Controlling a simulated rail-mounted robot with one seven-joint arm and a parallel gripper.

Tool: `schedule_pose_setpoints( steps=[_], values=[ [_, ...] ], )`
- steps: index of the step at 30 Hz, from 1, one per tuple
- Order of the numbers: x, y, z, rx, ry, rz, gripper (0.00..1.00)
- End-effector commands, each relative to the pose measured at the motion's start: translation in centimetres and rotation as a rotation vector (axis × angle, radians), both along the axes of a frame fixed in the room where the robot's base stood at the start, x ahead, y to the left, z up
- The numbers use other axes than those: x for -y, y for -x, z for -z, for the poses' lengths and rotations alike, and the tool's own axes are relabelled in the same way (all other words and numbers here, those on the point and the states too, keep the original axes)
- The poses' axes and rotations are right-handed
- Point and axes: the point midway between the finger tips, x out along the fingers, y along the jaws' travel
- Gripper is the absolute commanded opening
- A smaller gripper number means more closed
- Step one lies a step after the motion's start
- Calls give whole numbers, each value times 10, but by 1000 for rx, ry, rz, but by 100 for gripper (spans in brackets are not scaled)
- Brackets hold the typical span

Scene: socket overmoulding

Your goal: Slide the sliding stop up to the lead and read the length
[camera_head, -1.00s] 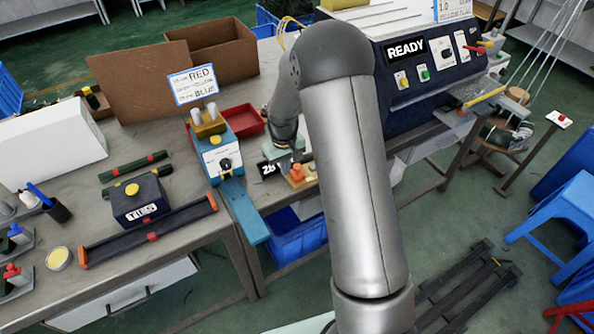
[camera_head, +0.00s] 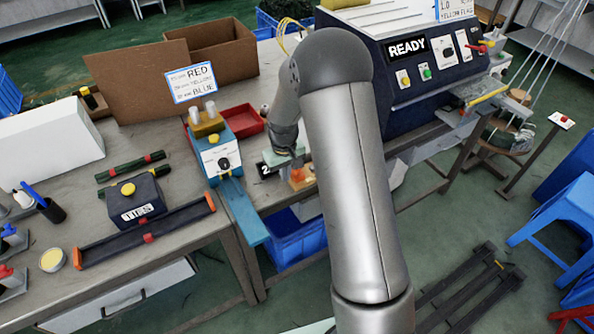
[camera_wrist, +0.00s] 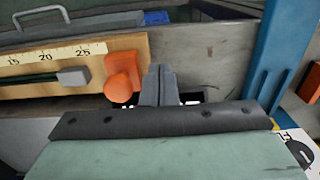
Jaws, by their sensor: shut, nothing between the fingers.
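The orange sliding stop (camera_wrist: 128,58), with its round orange knob (camera_wrist: 121,84), sits on the wooden measuring board (camera_wrist: 25,88) in the wrist view, right of the printed scale (camera_wrist: 50,54). The scale shows 15, 20 and 25. The lead (camera_wrist: 30,79) lies dark along the board; its grey end piece (camera_wrist: 73,77) is left of the stop, with a gap between. My gripper (camera_wrist: 158,75) is shut and empty, close to the right of the knob; contact cannot be told. In the head view the stop (camera_head: 301,178) shows below my gripper, partly hidden by my arm.
A blue device (camera_head: 215,160) with a long blue arm stands left of the board. A red tray (camera_head: 240,120) lies behind it. A blue crate (camera_head: 290,240) is below the bench. The dark READY machine (camera_head: 420,75) stands to the right.

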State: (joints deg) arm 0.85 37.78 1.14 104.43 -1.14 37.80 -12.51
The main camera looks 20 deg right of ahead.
Motion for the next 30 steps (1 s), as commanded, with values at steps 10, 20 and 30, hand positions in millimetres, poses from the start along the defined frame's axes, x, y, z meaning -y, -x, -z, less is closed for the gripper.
schedule_pose_setpoints(
  steps=[10, 20, 30],
  values=[
    [6, -2, 0, 0, 0, 0, 0],
    [18, -4, 0, 0, 0, 1, 0],
    [30, -7, 0, 1, 1, 1, 0]
  ],
)
